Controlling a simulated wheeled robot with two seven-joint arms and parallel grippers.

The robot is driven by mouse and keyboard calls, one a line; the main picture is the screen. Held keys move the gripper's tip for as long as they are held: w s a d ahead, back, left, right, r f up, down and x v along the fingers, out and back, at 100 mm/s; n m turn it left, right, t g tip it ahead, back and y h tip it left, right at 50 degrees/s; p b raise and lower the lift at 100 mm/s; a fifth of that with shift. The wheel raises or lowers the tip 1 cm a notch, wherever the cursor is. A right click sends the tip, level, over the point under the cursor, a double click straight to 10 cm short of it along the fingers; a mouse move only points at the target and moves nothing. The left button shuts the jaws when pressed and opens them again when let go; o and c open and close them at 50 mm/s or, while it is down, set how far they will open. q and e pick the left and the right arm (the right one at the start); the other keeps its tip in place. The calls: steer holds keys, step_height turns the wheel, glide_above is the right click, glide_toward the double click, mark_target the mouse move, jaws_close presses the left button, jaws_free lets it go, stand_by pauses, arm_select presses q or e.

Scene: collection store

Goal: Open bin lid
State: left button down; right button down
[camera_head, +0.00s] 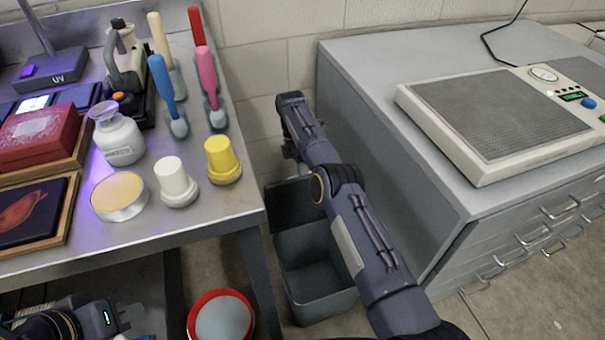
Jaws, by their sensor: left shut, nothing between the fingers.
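The grey bin (325,303) stands on the floor in the gap between the metal table and the grey cabinet. Its lid (288,208) is raised and stands upright at the back, so the empty-looking inside shows. My left arm reaches over the bin from the lower right and covers part of its right side. My left gripper (290,151) is small and dark at the arm's far end, above and behind the lid. It is shut with nothing in it, and I cannot tell whether it touches the lid. My right gripper is not in view.
A metal table (225,208) on the left holds bottles, brushes and framed items. A red-rimmed round container (222,318) stands left of the bin. The grey cabinet (385,150) with a mat device (490,110) on top closes in the right side. The wall is behind.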

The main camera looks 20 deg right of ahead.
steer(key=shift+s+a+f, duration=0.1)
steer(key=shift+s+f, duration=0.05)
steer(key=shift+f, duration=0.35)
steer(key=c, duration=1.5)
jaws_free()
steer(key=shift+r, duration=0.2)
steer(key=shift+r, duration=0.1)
